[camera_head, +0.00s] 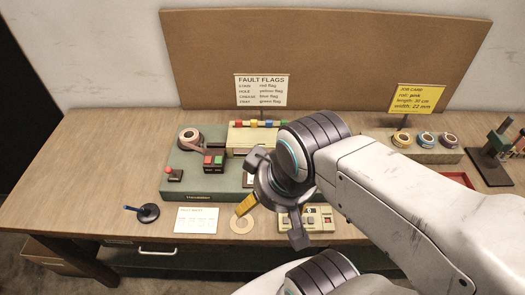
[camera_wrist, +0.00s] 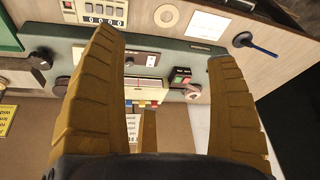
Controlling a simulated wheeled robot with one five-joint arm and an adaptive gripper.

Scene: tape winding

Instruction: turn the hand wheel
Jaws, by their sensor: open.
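My gripper (camera_head: 246,205) hangs over the front right part of the green winding machine (camera_head: 183,186) in the head view. In the wrist view my gripper (camera_wrist: 163,48) has its two ochre fingers spread wide, with nothing held between them. A dark round knob (camera_wrist: 42,58) at the machine's left end in the wrist view may be the hand wheel; I cannot tell for sure. It lies outside the fingers, left of the left finger. In the head view my arm and gripper hide that end of the machine.
A counter box (camera_head: 307,218), a white card (camera_head: 197,219) and a pen in a round stand (camera_head: 148,212) lie along the front. A tape roll (camera_head: 189,136) and a red-and-green button box (camera_head: 213,163) sit on the machine. Tape rolls (camera_head: 426,139) stand at the right. The table's left is clear.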

